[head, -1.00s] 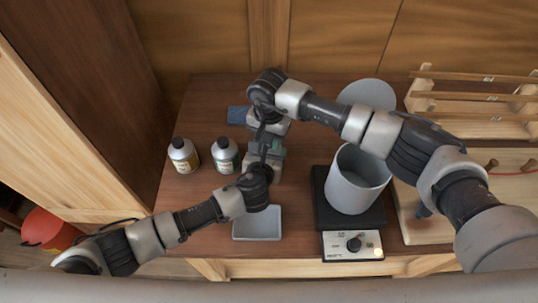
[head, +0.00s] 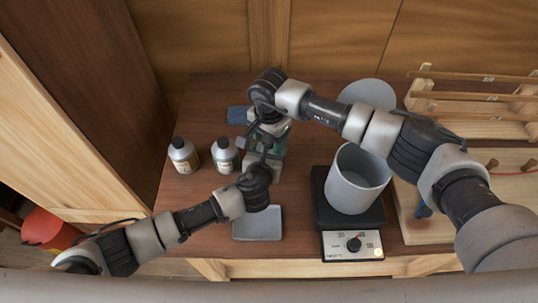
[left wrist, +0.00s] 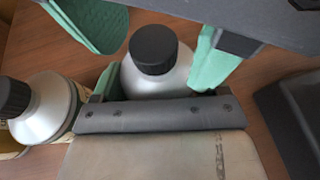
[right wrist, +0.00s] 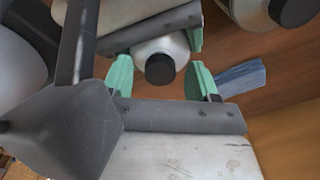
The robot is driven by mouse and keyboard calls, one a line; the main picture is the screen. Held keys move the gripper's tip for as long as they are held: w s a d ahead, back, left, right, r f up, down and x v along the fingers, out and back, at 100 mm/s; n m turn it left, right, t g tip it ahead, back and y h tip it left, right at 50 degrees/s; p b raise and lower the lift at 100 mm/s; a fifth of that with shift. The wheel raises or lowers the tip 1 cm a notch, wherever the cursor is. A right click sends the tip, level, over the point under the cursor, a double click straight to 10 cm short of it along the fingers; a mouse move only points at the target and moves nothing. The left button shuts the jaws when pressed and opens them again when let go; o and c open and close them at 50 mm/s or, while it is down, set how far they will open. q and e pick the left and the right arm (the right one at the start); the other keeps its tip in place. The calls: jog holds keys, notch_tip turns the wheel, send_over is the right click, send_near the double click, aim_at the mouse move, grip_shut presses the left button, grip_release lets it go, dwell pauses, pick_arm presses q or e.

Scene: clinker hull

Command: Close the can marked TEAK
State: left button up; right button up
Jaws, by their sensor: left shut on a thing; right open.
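A grey can (left wrist: 170,82) with a black cap (left wrist: 153,48) on top stands upright between my two grippers. My left gripper (left wrist: 155,76) is shut on its body. My right gripper (right wrist: 160,78) is open, with a green-padded finger to either side of the cap, which also shows in the right wrist view. I cannot tell how tight the cap sits. In the head view my arms hide most of this can, and no readable TEAK mark shows.
Two more capped cans (head: 183,156) (head: 225,155) stand to the left. A grey tray (head: 257,224) lies in front and a blue cloth (head: 238,115) behind. A wooden rack (head: 470,128) is at far right.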

jog(key=shift+r, duration=2.25)
notch_tip(320, 180, up, 2)
jog(key=shift+w+r+n, duration=0.1)
jog(key=shift+r+n, duration=0.1)
jog(key=shift+n, duration=0.8)
jog(key=shift+r+n, duration=0.55)
jog(key=shift+n, duration=0.15)
jog(key=shift+f, duration=0.1)
jog(key=shift+f, duration=3.95)
